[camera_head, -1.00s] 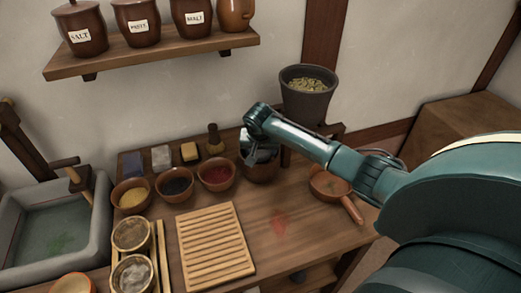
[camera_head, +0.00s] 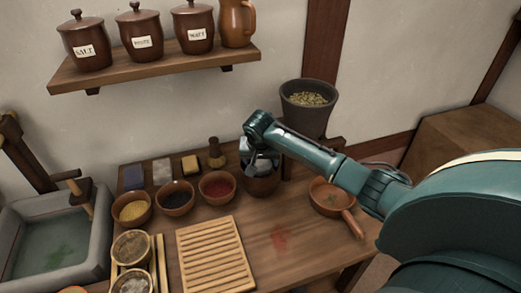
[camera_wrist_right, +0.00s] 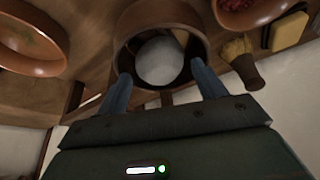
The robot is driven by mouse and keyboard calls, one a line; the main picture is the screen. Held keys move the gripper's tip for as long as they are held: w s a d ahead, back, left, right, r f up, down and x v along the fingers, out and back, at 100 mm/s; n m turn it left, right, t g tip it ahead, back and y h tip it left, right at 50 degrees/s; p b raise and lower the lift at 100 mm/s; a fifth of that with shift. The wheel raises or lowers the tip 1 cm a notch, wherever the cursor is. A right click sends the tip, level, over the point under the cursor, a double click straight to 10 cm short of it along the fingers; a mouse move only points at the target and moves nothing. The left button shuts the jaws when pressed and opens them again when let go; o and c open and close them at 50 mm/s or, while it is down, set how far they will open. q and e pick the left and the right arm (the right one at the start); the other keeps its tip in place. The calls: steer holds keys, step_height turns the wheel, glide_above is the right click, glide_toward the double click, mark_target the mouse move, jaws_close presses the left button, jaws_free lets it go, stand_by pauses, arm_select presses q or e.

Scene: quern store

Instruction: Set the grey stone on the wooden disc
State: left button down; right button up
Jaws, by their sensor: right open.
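A round pale grey object (camera_wrist_right: 160,62), likely the grey stone, sits inside a brown round bowl in the right wrist view. The same brown bowl (camera_head: 262,185) stands at the back of the table in the head view, partly hidden by my right gripper. My right gripper (camera_head: 261,163) is over this bowl. In the wrist view its two blue fingers (camera_wrist_right: 161,72) are open and apart, one on each side of the grey object; I cannot tell whether they touch it. No plain wooden disc can be made out for certain. My left gripper is out of view.
Three small bowls, with yellow, dark and red contents (camera_head: 217,187), stand left of the brown bowl. Behind them are small blocks and a brush (camera_head: 215,153). A tall dark pot (camera_head: 308,105) stands behind, a pan (camera_head: 329,197) to the right, a slatted board (camera_head: 214,258) in front.

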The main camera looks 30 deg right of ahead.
steer(key=v, duration=0.9)
